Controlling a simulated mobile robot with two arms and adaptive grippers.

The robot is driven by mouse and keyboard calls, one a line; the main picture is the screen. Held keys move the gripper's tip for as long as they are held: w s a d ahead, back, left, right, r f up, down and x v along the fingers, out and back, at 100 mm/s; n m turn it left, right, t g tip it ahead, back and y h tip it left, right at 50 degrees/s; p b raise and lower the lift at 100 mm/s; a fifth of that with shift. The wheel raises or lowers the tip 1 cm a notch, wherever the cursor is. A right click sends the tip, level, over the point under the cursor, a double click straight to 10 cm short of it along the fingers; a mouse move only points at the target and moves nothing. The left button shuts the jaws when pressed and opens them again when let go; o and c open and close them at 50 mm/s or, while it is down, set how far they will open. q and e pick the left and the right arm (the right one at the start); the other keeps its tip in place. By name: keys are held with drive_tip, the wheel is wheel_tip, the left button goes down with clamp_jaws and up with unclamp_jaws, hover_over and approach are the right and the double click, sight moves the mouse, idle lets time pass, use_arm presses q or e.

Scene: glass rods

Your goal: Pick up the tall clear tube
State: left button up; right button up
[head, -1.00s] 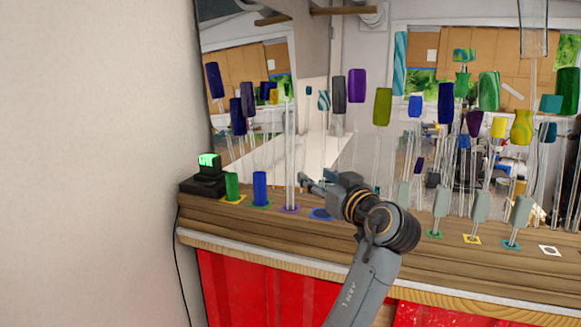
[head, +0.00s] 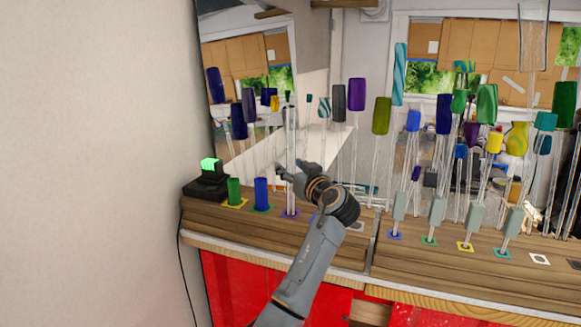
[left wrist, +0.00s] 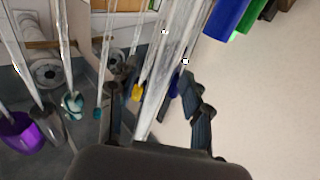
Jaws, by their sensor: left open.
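The tall clear tube (head: 291,138) stands upright on a purple-marked square (head: 290,213) on the wooden shelf, right of a short blue cylinder (head: 261,194). My left gripper (head: 288,171) is open, at about the tube's mid-height, with its fingers overlapping the tube in the head view. In the left wrist view, the clear tube (left wrist: 166,72) runs slanting between the two spread fingers of my left gripper (left wrist: 152,92). I cannot tell whether any finger touches it. Its lower end is hidden by my gripper body in that view. My right gripper is not in view.
A short green cylinder (head: 234,191) and a black device with a green display (head: 207,180) stand left of the tube. Several thin rods with coloured tops crowd the right side, including grey-based rods (head: 436,210). A wall (head: 95,160) closes off the left.

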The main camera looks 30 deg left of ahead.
use_arm(q)
drive_tip(key=shift+w+a, duration=0.2)
drive_tip(key=shift+a, duration=0.05)
drive_tip(key=shift+d, duration=0.15)
drive_tip(key=shift+c, duration=0.9)
clamp_jaws()
